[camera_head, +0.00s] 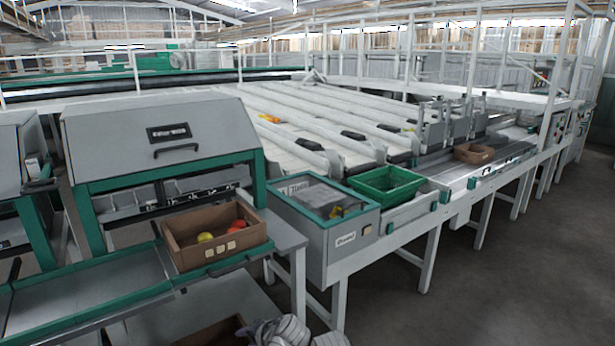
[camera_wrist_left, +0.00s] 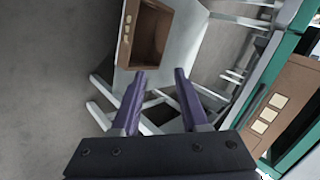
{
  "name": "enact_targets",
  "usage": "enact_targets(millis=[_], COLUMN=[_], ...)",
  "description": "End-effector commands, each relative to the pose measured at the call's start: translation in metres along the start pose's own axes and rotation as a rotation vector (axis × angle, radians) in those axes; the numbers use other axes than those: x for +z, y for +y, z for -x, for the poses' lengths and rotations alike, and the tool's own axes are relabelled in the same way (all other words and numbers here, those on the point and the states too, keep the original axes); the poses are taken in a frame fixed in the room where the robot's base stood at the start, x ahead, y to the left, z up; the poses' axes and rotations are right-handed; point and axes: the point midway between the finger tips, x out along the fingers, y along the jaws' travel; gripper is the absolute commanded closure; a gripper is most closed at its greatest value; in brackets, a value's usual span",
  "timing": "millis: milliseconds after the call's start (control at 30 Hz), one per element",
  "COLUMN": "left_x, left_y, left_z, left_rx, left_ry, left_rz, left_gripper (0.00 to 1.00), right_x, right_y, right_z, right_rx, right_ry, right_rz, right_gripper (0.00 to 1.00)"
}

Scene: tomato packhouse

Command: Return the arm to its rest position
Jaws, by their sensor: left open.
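My left gripper (camera_wrist_left: 160,77) shows in the left wrist view, with its two purple fingers spread apart and nothing between them. It hangs in the air, above and in front of a small side table that carries an open brown box. The right gripper shows in neither view. In the head view a pale, rounded part, likely of my own arm, shows at the bottom edge; no gripper fingers are visible there.
A cardboard box (camera_head: 254,237) with a yellow and a red fruit sits on the packing stand. A brown box (camera_wrist_left: 166,8) stands on a grey table (camera_wrist_left: 185,50). Another box (camera_wrist_left: 282,95) is at right. A green crate (camera_head: 357,183) is on the sorting line. Floor at right is clear.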

Motion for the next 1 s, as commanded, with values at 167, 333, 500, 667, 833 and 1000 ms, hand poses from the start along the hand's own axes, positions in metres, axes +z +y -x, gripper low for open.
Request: enact_targets(millis=[167,333,500,667,833,1000], left_x=[0.043,0.071,0.080,0.073,0.066,0.057], left_y=[0.075,0.127,0.137,0.114,0.083,0.048], left_z=[0.024,0.056,0.095,0.116,0.146,0.180], left_rx=[0.313,0.547,0.680,0.678,0.677,0.678], left_ry=[-0.146,-0.259,-0.324,-0.321,-0.320,-0.320], left_rz=[0.092,0.123,0.127,0.128,0.128,0.129], left_gripper=[0.56,0.56,0.56,0.56,0.56,0.56], right_x=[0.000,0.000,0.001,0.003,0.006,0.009], right_y=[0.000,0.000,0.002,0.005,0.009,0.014], right_z=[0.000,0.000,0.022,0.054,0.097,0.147], right_rx=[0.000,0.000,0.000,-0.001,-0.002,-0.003], right_ry=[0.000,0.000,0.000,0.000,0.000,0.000], right_rz=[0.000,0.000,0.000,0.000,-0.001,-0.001], right_gripper=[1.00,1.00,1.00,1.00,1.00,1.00])
